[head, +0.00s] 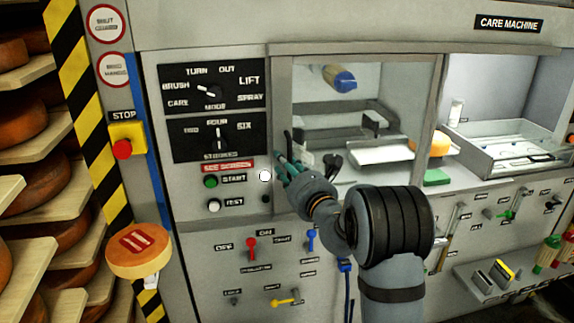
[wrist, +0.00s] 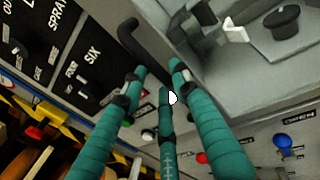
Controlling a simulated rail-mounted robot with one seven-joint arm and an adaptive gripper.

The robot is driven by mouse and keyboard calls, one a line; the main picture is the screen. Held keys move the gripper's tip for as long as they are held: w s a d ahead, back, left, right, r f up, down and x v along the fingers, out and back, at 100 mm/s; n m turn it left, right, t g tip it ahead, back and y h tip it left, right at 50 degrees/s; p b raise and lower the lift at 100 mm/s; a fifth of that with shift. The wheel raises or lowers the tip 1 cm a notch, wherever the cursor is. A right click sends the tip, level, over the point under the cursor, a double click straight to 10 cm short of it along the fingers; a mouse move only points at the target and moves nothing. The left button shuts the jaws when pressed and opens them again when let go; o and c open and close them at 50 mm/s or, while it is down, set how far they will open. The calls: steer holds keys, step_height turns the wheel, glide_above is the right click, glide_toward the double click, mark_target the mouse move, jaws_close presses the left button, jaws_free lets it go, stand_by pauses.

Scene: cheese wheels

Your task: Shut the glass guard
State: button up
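The glass guard (head: 405,85) is a clear pane in a pale grey frame. It stands across the left bay of the machine, and the right bay beside it is uncovered. A black bar handle (wrist: 142,42) shows in the wrist view just beyond my fingertips. My gripper (head: 285,170) has teal fingers and is at the lower left corner of the guard. I cannot tell whether a fingertip touches the handle. My arm hides part of the guard's lower edge.
A black dial panel (head: 212,110) and the green start button (head: 211,182) are left of my gripper. Levers, including a red one (head: 252,247), sit below. A metal tray (head: 515,150) stands in the right bay. Cheese shelves (head: 35,75) are at far left.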

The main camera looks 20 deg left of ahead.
steer(key=shift+o, duration=0.4)
steer(key=shift+w+d, duration=0.1)
steer(key=v, duration=1.2)
steer(key=shift+r, duration=0.1)
steer(key=x, duration=1.2)
steer(key=shift+w+d, duration=0.15)
steer(key=shift+d, duration=0.25)
